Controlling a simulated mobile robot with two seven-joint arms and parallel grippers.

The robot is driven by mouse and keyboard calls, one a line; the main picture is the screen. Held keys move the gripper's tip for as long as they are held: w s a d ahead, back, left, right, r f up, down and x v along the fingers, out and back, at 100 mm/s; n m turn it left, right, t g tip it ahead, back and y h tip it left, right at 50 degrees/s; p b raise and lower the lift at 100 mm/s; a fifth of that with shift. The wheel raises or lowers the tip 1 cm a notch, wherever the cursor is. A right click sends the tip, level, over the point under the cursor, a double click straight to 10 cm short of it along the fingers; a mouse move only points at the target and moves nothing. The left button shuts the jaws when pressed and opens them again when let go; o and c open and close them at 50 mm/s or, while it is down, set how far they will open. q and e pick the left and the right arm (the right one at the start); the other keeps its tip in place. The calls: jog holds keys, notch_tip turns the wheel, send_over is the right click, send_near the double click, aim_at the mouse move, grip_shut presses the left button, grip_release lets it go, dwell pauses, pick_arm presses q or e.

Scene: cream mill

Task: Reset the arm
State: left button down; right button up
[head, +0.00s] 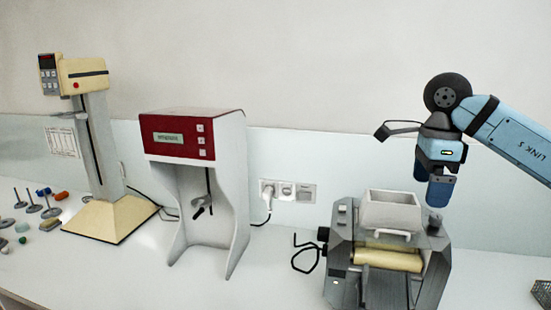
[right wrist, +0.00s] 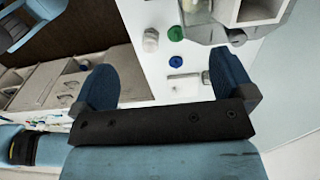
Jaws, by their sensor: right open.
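My right arm (head: 512,136) reaches in from the right, and its right gripper (head: 431,190) points down at the right side of the mill's hopper. The blue fingers stand apart with nothing between them; they also show in the right wrist view (right wrist: 165,80). The cream mill (head: 385,262) has a white square hopper (head: 391,214) on top and a cream roller in front. The fingers overlap the wall behind in the head view, so their exact gap to the mill is hard to tell. My left gripper is not in view.
A red-and-white machine (head: 192,140) and a stand mixer (head: 96,175) stand to the left. Small tools and coloured pieces (head: 45,205) lie at far left. A wall socket (head: 287,190) has a cable plugged in. A dark mesh basket (head: 542,293) sits lower right.

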jog(key=s+a+f+m+g+y+p, duration=0.1)
jog(key=s+a+f+m+y, duration=0.2)
jog(key=a+f+y, duration=0.35)
jog(key=s+a+f+m+g+y+p, duration=0.1)
jog(key=s+a+f+m+y, duration=0.25)
jog(key=a+y, duration=0.45)
jog(key=s+a+f+m+g+y, duration=0.1)
jog(key=s+a+f+m+y, duration=0.1)
jog(key=s+a+f+y, duration=0.5)
jog(key=d+f+m+t+h+p, duration=0.1)
jog(key=d+f+m+t+h, duration=0.2)
jog(key=f+m+t+h, duration=0.65)
jog(key=d+f+m+t+h+p, duration=0.1)
jog(key=d+f+m+t+h, duration=0.2)
jog(key=m+t, duration=1.3)
pick_arm(q)
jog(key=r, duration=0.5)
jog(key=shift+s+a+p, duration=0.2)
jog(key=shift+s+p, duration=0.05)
jog(key=shift+p, duration=0.15)
pick_arm(e)
jog(key=s+d+f+m+g+h, duration=0.3)
jog(key=s+f+m+g, duration=0.2)
jog(key=s+f+m, duration=0.2)
jog(key=s+d+f+m+g+h, duration=0.2)
jog(key=s+f+m+g, duration=0.4)
jog(key=f, duration=0.4)
jog(key=shift+s+d+f+m+h, duration=0.4)
jog(key=shift+s+d+m, duration=0.15)
jog(key=shift+s, duration=0.45)
